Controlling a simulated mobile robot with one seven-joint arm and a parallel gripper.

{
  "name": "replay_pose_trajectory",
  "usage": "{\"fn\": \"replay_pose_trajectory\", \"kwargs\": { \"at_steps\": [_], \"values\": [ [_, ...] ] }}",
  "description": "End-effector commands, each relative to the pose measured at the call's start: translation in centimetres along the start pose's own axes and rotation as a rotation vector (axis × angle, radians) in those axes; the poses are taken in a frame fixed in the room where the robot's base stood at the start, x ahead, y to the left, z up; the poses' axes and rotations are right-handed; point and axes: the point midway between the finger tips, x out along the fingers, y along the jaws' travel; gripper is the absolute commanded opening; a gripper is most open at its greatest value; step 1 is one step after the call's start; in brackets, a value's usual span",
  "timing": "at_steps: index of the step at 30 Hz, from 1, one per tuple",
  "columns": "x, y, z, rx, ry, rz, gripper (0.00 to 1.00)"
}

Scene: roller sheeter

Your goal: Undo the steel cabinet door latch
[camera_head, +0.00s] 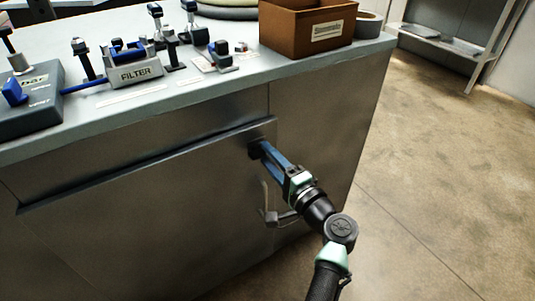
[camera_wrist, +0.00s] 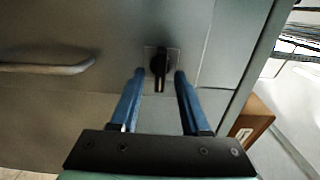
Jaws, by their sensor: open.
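The steel cabinet door (camera_head: 150,215) is the grey front panel under the worktop, and it looks closed. Its latch (camera_head: 253,149) is a small dark piece near the door's upper right corner. In the wrist view the latch (camera_wrist: 159,62) is a black knob with a slotted tab on a pale square plate. My gripper (camera_head: 262,152) reaches the latch from the right. In the wrist view its two blue fingers (camera_wrist: 159,76) are apart, one on each side of the latch tab. Gaps seem to show beside the tab; contact cannot be told.
A bar handle (camera_head: 267,205) stands out from the door below the latch, close to my arm; it also shows in the wrist view (camera_wrist: 50,68). The worktop (camera_head: 190,92) holds a filter block (camera_head: 136,70), several clamps and a brown box (camera_head: 308,28).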

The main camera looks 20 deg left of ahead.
Motion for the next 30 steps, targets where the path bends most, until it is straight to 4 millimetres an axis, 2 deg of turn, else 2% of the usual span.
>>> {"fn": "replay_pose_trajectory", "kwargs": {
  "at_steps": [9,15,21,30],
  "values": [
    [-7.0,-0.2,-0.1,0.002,0.005,0.001,0.46],
    [-10.4,-0.1,-0.1,0.002,0.004,0.0,0.46],
    [-11.8,-0.1,0.0,0.001,0.001,0.0,0.46],
    [-11.9,0.0,0.0,0.001,0.001,0.0,0.46]
  ]
}}
